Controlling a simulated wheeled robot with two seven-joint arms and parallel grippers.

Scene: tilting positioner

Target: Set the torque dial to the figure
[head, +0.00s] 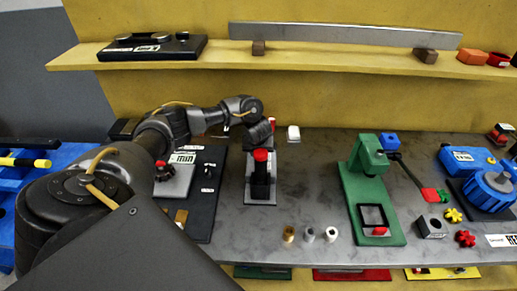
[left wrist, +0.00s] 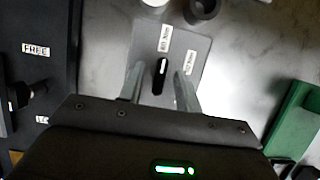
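A small grey plate (head: 262,200) lies on the grey bench; it also shows in the left wrist view (left wrist: 195,55), with two white labels, too blurred to read. On it is a narrow black knob (left wrist: 158,76) with a white mark, perhaps the torque dial. My left gripper (left wrist: 160,88) is open above the plate, one finger either side of the knob; contact cannot be made out. In the head view my left arm hides the knob. My right gripper is not in view. I cannot read a set figure.
A black board (head: 205,190) with labels is left of the plate. Small cylinders (head: 309,234) stand in front to the right. A green stand (head: 355,200) and a blue machine (head: 490,185) are farther right. A shelf (head: 330,64) runs behind. Bare bench lies between plate and stand.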

